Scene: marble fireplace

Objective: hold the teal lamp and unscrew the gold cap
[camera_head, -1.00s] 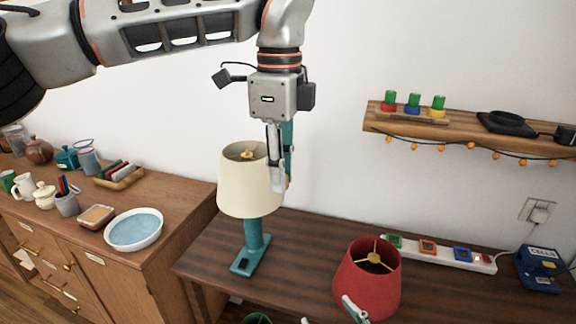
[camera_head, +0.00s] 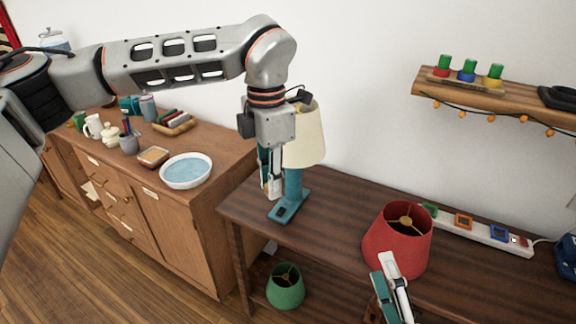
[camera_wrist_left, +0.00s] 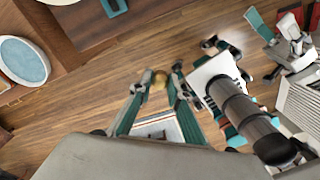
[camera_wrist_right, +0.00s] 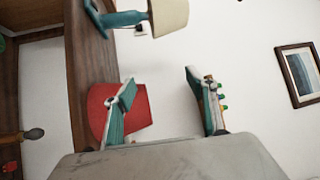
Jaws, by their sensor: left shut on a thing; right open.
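The teal lamp (camera_head: 290,190) stands upright on the dark wooden table, with its cream shade (camera_head: 307,138) on. In the right wrist view the lamp (camera_wrist_right: 120,19) shows at the top. My left gripper (camera_head: 271,192) points down in front of and left of the lamp stem, apart from it. It is shut on the gold cap (camera_wrist_left: 160,78), a small round piece between its fingertips in the left wrist view, clear of the lamp. The lamp's top is hidden in the head view. My right gripper (camera_head: 390,283) is open and empty, in front of the red shade.
The red shade (camera_head: 385,245) stands on the table (camera_head: 335,215). A green shade (camera_head: 286,287) is on the low shelf. A power strip (camera_head: 482,230) lies at the back. The cabinet (camera_head: 225,147) at left bears a blue-topped bowl (camera_head: 186,170). A wall shelf (camera_head: 470,97) hangs at right.

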